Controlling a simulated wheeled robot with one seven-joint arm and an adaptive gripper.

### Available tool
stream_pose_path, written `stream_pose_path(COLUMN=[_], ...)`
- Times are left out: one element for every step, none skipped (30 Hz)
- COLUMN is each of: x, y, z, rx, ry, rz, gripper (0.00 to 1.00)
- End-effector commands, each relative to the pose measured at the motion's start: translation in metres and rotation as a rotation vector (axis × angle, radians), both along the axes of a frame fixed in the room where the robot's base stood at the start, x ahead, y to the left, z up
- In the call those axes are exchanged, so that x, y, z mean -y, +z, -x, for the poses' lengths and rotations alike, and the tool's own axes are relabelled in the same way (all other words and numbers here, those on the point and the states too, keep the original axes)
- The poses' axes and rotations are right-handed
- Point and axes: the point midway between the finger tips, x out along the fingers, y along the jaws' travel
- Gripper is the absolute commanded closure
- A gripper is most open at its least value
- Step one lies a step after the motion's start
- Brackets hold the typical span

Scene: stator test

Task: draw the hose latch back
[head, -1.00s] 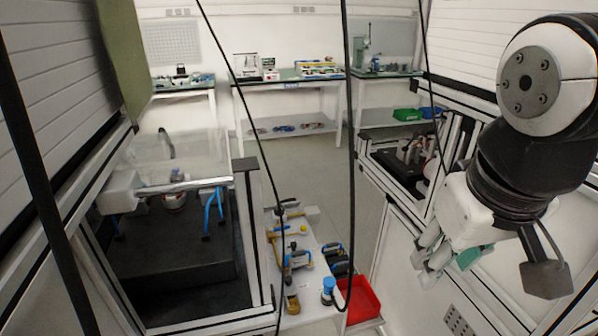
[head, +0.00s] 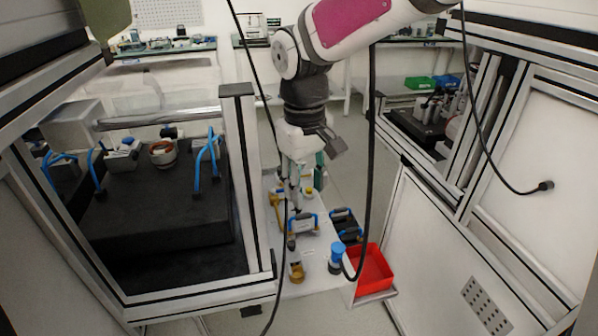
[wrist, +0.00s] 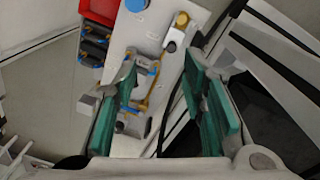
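The black hose (head: 371,170) hangs across the head view and ends low at a blue-topped fitting (head: 337,252) on the white work shelf (head: 318,284). I cannot tell which part is the hose latch. My gripper (head: 294,198) points down above the far part of the shelf, behind these fittings. In the wrist view, my gripper (wrist: 158,72) has its green-padded fingers apart with nothing held between them. A blue-handled piece (wrist: 143,60) shows beyond the fingers; contact is not visible.
A red bin (head: 371,272) stands at the shelf's right edge, with dark blue-handled clamps (head: 345,222) behind it. A framed enclosure (head: 238,180) at left holds a copper-wound stator (head: 163,152) and blue handles. A cabinet (head: 430,235) stands at right. Cables hang close to my arm.

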Motion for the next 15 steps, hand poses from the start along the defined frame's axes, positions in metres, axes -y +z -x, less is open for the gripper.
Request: stream_pose_path(x=[-0.011, -0.015, -0.021, -0.025, -0.027, -0.03, -0.031, -0.032, -0.033, -0.033, -0.033, -0.033, -0.033, -0.032, -0.032], y=[-0.014, -0.019, -0.024, -0.027, -0.029, -0.032, -0.034, -0.035, -0.037, -0.039, -0.041, -0.045, -0.05, -0.055, -0.062], z=[-0.007, -0.01, -0.013, -0.015, -0.016, -0.017, -0.018, -0.018, -0.018, -0.018, -0.018, -0.018, -0.018, -0.018, -0.018], rx=[-0.017, -0.023, -0.03, -0.034, -0.037, -0.041, -0.043, -0.044, -0.045, -0.045, -0.045, -0.046, -0.046, -0.046, -0.047], ry=[0.021, 0.031, 0.043, 0.049, 0.054, 0.059, 0.062, 0.064, 0.065, 0.065, 0.065, 0.065, 0.066, 0.066, 0.067], rz=[-0.01, -0.014, -0.02, -0.023, -0.027, -0.029, -0.031, -0.031, -0.032, -0.032, -0.032, -0.031, -0.031, -0.031, -0.03], gripper=[0.62, 0.62, 0.62, 0.62, 0.62, 0.62, 0.62, 0.62, 0.62, 0.62, 0.62, 0.62, 0.62, 0.62, 0.62])
